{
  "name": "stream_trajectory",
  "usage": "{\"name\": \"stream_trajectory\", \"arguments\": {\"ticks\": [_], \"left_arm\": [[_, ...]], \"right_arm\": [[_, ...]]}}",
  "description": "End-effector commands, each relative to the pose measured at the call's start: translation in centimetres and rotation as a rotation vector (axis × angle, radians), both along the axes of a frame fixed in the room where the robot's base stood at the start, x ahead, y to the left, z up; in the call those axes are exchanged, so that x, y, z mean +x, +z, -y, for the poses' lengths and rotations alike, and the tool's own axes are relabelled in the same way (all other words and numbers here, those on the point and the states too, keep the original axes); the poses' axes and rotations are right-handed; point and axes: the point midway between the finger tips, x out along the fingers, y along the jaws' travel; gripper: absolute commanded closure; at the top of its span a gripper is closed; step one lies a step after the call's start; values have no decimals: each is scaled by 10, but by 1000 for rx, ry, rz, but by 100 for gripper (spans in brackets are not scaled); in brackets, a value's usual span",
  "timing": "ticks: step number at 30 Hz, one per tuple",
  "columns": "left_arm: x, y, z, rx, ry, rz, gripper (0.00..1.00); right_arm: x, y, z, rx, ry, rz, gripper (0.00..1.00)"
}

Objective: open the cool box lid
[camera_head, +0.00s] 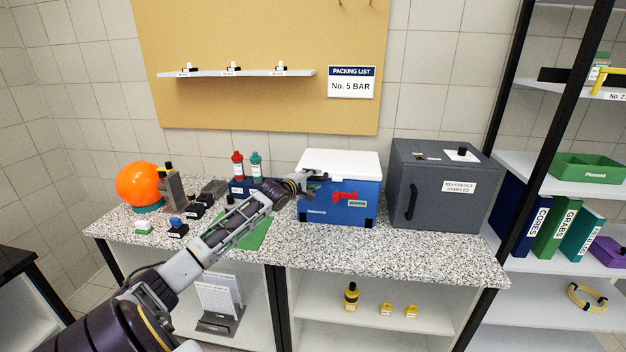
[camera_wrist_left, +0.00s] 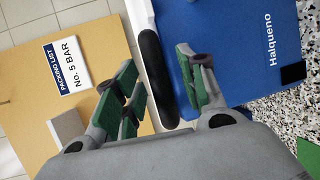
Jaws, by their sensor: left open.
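The cool box (camera_head: 338,206) is blue with a white lid (camera_head: 340,162) that lies shut on top. It stands on the speckled counter, with a red part (camera_head: 345,197) on its front. My left gripper (camera_head: 318,178) is at the box's upper left front corner, by the lid's edge. In the left wrist view my left gripper (camera_wrist_left: 160,92) is open. A black rounded bar (camera_wrist_left: 157,72) shows between its fingers, beside the white lid edge (camera_wrist_left: 143,20) and the blue wall (camera_wrist_left: 235,45). I cannot tell whether the fingers touch it. My right gripper is not in view.
A dark grey reference samples case (camera_head: 440,185) stands right of the cool box. Left of it are red and teal bottles (camera_head: 238,165), a green mat (camera_head: 255,233), small devices and an orange ball (camera_head: 138,184). Counter in front of the box is clear.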

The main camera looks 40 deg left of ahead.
Motion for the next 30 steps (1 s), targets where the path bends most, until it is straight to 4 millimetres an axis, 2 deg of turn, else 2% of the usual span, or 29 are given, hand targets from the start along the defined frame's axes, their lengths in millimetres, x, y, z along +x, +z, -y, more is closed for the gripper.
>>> {"name": "stream_trajectory", "arguments": {"ticks": [6,18,27,30], "left_arm": [[7,-1,-1,1,1,0,59],[8,-1,-1,1,0,0,61],[8,-1,-1,1,0,0,99],[8,-1,-1,1,0,0,100]], "right_arm": [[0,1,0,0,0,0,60],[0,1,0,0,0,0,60],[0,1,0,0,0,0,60],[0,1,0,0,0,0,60]]}}
